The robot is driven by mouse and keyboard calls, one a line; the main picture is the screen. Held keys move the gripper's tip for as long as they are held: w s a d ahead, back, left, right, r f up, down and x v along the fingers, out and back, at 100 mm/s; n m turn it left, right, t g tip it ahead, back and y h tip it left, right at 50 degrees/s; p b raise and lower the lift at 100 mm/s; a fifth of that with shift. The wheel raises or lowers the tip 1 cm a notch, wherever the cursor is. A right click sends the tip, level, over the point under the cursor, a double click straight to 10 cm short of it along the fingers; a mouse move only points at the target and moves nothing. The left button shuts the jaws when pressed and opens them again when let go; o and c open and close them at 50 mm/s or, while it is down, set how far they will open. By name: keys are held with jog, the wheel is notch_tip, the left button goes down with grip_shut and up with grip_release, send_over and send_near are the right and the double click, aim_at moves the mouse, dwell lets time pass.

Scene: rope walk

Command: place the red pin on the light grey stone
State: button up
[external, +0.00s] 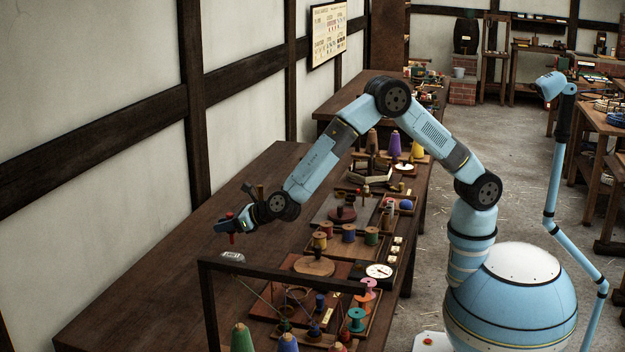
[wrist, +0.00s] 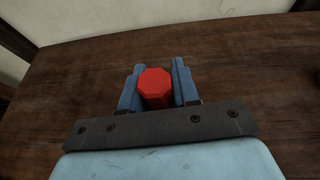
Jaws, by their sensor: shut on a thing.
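My gripper (external: 229,226) is out at the end of the arm, over the bare left part of the long table. It is shut on the red pin (external: 231,239), whose lower end shows below the fingers. In the wrist view the faceted red top of the pin (wrist: 154,84) sits between the two blue fingers. The light grey stone (external: 233,257) lies on the table just below the pin in the external view. Whether the pin touches the stone I cannot tell. The stone does not show in the wrist view.
A dark frame (external: 285,275) stands at the near side, right of the stone. Thread spools (external: 348,233), boards and a white dial (external: 379,271) fill the table's right side. The wooden table (external: 150,275) is clear on the left, up to the wall.

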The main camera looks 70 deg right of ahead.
aim_at(232, 232)
jog(key=shift+w+a+f, duration=0.15)
jog(key=shift+w+f, duration=0.15)
jog(key=shift+f, duration=0.2)
notch_tip(232, 232, down, 3)
jog(key=shift+r, duration=0.1)
jog(key=o, duration=1)
jog(key=shift+o, duration=0.2)
jog(key=shift+s+r, duration=0.3)
jog(key=shift+s, duration=0.25)
jog(key=v, duration=1.1)
